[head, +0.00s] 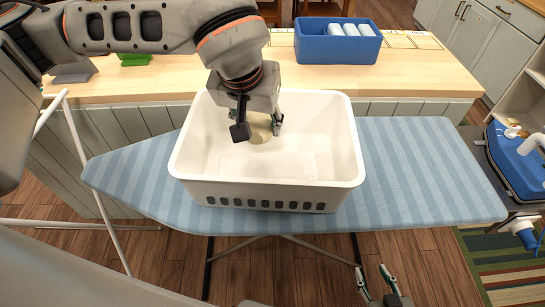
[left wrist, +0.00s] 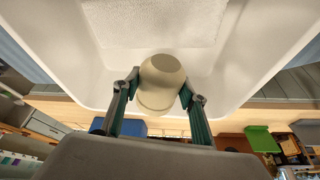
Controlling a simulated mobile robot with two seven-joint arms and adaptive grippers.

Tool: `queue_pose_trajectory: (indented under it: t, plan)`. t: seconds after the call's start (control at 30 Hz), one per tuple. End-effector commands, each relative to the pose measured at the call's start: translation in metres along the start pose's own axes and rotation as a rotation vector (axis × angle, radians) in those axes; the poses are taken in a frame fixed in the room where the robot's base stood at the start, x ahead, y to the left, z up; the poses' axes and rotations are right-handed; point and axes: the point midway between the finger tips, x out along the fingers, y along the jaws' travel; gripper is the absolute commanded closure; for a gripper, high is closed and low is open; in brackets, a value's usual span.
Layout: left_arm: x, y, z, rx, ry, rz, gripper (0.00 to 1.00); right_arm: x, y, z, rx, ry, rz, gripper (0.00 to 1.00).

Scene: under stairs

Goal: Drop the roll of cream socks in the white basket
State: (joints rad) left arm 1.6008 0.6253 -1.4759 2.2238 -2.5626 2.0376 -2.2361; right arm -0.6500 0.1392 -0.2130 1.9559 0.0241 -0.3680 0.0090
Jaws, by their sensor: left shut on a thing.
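The white basket (head: 265,195) stands upright on a blue striped ironing board (head: 420,165). My left gripper (head: 258,124) points down inside the basket's opening, near its back left part. It is shut on the roll of cream socks (head: 261,132), which hangs between the fingers, above the basket floor as far as I can tell. The roll (left wrist: 160,82) also shows between both fingertips in the left wrist view, with the basket wall and floor behind it. My right gripper (head: 373,272) is at the bottom of the head view, in front of the board, with its fingers apart and empty.
A wooden counter (head: 430,80) runs behind the board and bears a blue bin (head: 338,47) with several white rolls. A green object (head: 134,60) is at its left. A case with blue items (head: 518,160) stands at the right. The board's right part is clear.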

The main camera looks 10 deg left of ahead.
Motion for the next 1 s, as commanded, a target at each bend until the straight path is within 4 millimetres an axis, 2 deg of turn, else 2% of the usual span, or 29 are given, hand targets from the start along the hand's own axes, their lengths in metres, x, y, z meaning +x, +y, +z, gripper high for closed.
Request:
queue_pose_trajectory:
  t: [0.33, 0.37, 0.4, 0.77, 0.87, 1.0]
  plan:
    - [0.002, 0.000, 0.001, 0.000, 0.001, 0.000, 0.97, 0.000, 0.001, -0.007, 0.000, 0.014, 0.002, 0.60]
    - [0.002, 0.000, 0.001, 0.000, 0.001, 0.000, 0.51, 0.000, 0.001, -0.007, 0.000, 0.014, 0.002, 0.60]
    - [0.002, 0.000, 0.001, 0.000, 0.001, 0.000, 0.40, 0.000, 0.001, -0.007, 0.000, 0.014, 0.002, 0.60]
    - [0.002, 0.000, 0.001, -0.001, 0.001, 0.000, 0.39, 0.001, 0.002, 0.000, -0.004, 0.002, 0.003, 0.60]
    - [-0.004, 0.000, 0.000, 0.000, 0.002, 0.000, 0.39, 0.001, 0.002, -0.001, -0.003, 0.003, 0.002, 0.60]
    - [-0.023, 0.000, -0.001, -0.001, 0.006, 0.000, 0.39, 0.001, 0.002, -0.002, -0.002, 0.005, 0.002, 0.60]
